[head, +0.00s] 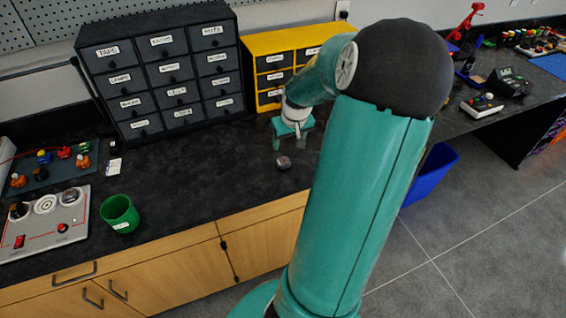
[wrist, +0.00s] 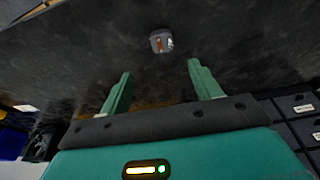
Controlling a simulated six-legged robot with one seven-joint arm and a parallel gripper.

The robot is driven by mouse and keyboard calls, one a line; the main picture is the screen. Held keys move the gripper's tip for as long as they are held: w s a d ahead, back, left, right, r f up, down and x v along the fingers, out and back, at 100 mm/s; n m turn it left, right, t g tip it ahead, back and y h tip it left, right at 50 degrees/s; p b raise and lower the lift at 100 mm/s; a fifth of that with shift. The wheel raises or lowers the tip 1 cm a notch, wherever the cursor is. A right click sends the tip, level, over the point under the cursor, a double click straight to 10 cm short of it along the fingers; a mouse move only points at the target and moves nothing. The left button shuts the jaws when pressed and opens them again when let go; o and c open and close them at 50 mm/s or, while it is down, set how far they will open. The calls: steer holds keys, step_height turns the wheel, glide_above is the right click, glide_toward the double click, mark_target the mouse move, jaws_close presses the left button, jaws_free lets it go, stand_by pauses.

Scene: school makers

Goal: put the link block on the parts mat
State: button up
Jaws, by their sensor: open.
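A small grey block (head: 283,161), which looks like the link block, sits on the dark bench top near its front edge. In the wrist view the block (wrist: 161,41) shows just beyond the fingertips, roughly centred between them, with orange and white marks on its face. My gripper (head: 291,143) is open and empty, pointing down over the bench close to the block and not around it. Its two green fingers are spread in the wrist view (wrist: 160,72). A dark mat (head: 42,181) at the left holds several coloured pieces; I cannot tell for sure that it is the parts mat.
A black drawer cabinet (head: 165,75) and a yellow one (head: 275,42) stand at the back. A green cup (head: 121,214) and a grey control panel (head: 75,222) are at the left. A blue mat (head: 552,64) lies far right. The bench between cup and block is clear.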

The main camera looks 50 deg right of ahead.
glide_above(283, 160)
steer(key=s, duration=0.2)
steer(key=f, duration=0.3)
steer(key=a+f, duration=0.1)
steer(key=f, duration=0.1)
steer(key=shift+f, duration=0.2)
steer(key=shift+x, duration=2.7)
steer(key=shift+a, duration=0.1)
steer(key=c, duration=1.1)
steer(key=shift+c, duration=0.2)
steer(key=shift+r, duration=0.5)
step_height(283, 160, up, 2)
steer(key=shift+r, duration=0.1)
steer(key=s+a+r, duration=0.9)
steer(key=a+r, duration=0.1)
steer(key=shift+s+a, duration=0.15)
steer(key=shift+s, duration=0.1)
